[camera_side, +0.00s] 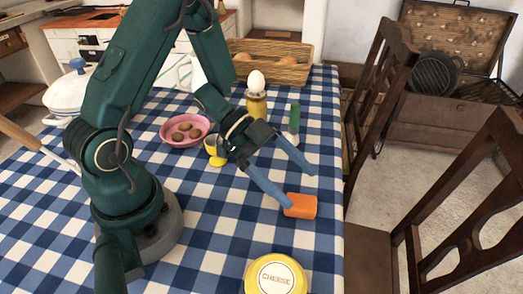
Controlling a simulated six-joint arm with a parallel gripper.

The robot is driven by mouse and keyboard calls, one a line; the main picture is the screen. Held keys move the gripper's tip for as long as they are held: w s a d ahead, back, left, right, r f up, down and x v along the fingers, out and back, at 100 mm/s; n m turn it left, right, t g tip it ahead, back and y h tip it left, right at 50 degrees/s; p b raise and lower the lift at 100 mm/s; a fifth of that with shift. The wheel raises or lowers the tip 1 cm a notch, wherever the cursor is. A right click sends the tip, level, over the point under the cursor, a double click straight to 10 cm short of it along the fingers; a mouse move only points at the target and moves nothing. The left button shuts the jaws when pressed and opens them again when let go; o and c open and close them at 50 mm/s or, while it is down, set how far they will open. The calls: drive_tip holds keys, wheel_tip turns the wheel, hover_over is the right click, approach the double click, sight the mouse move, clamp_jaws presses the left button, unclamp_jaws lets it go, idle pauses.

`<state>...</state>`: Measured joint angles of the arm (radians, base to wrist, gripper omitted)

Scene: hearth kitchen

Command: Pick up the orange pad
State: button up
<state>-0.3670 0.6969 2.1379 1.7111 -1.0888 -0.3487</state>
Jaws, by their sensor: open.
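The orange pad (301,206) is a small rounded block on the blue and white checked tablecloth, near the table's right edge. My gripper (301,188) is open, with its two blue fingers spread and pointing down to the right. The tip of the nearer finger is at the pad's left end and overlaps it in the picture; I cannot tell whether they touch. The farther fingertip is above and behind the pad, apart from it in the picture. Nothing shows between the fingers.
A yellow cheese tin (276,275) stands at the front. Chairs (378,85) stand along the right edge.

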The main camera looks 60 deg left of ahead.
sight(301, 199)
drive_tip(key=shift+f, duration=0.6)
wheel_tip(301, 199, down, 2)
drive_tip(key=shift+x, duration=1.45)
drive_tip(key=shift+r, duration=0.1)
clamp_jaws()
